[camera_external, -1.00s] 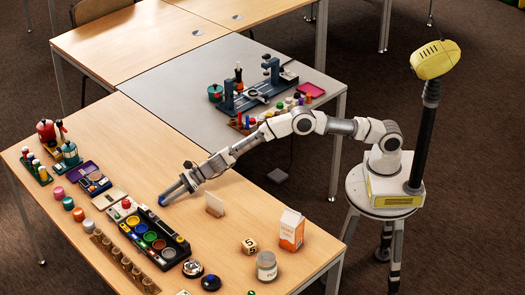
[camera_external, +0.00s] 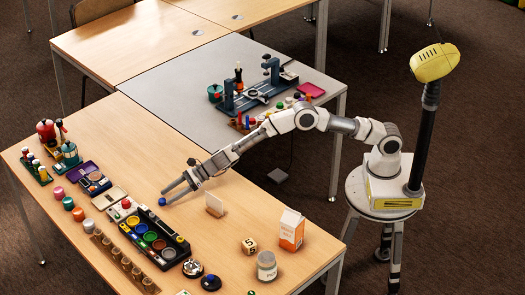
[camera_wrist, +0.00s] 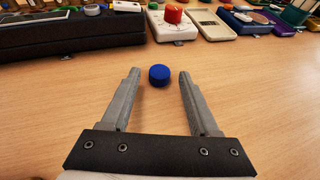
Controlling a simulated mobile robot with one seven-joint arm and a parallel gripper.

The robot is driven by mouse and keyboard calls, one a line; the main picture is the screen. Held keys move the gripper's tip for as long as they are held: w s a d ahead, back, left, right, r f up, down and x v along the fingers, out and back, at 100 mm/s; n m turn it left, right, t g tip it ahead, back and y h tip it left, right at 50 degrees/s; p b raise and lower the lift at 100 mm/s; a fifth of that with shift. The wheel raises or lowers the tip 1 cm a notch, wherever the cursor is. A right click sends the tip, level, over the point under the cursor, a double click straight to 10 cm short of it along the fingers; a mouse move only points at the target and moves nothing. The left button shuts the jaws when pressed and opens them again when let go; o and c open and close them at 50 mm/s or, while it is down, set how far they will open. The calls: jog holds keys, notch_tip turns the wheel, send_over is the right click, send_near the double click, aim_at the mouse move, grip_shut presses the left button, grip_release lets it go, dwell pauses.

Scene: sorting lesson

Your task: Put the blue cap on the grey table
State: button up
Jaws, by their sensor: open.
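The blue cap (camera_wrist: 159,75) stands on the wooden table (camera_wrist: 240,85), just beyond and between my fingertips in the wrist view. It shows as a small blue spot (camera_external: 163,199) by my fingers in the external view. My gripper (camera_external: 165,195) is open and empty, low over the wooden table; its two fingers (camera_wrist: 159,78) are spread wide in the wrist view. The grey table (camera_external: 180,95) adjoins the far side of the wooden table, with bare grey surface at its left.
A black tray with coloured round wells (camera_external: 158,238) lies beside the cap. A small card stand (camera_external: 214,205), a carton (camera_external: 290,230) and a jar (camera_external: 266,267) stand to the right. A blue fixture (camera_external: 255,92) and several small coloured items occupy the grey table's right part.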

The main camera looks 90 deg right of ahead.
jog(key=b+v, duration=0.1)
jog(key=v, duration=0.9)
jog(key=shift+s+d, duration=0.15)
jog(key=shift+s, duration=0.05)
jog(key=shift+s+r, duration=0.2)
jog(key=shift+r, duration=0.25)
jog(key=s+a+r+n+g+y, duration=0.1)
jog(key=s+r+n+g+y, duration=0.2)
jog(key=s+r+n, duration=1.2)
jog(key=s+d+n+g+h, duration=0.1)
jog(key=s+n, duration=0.4)
jog(key=s, duration=0.6)
jog(key=s+d+n+g+h, duration=0.1)
jog(key=s+d+n, duration=0.4)
jog(key=s, duration=0.6)
jog(key=shift+s+d+f+g+h, duration=0.3)
jog(key=shift+f+g+h, duration=0.15)
jog(key=shift+h, duration=0.45)
jog(key=shift+o, duration=0.9)
jog(key=s+d+f+n+h, duration=0.2)
jog(key=s+d, duration=0.3)
jog(key=s, duration=0.1)
jog(key=s+d+f+n+h, duration=0.2)
jog(key=s+d+n+h, duration=0.1)
jog(key=s+d, duration=0.2)
jog(key=shift+s+d+f+n, duration=0.3)
jog(key=shift+s+d, duration=0.1)
jog(key=shift+s, duration=0.6)
jog(key=shift+g, duration=0.25)
jog(key=shift+r, duration=0.1)
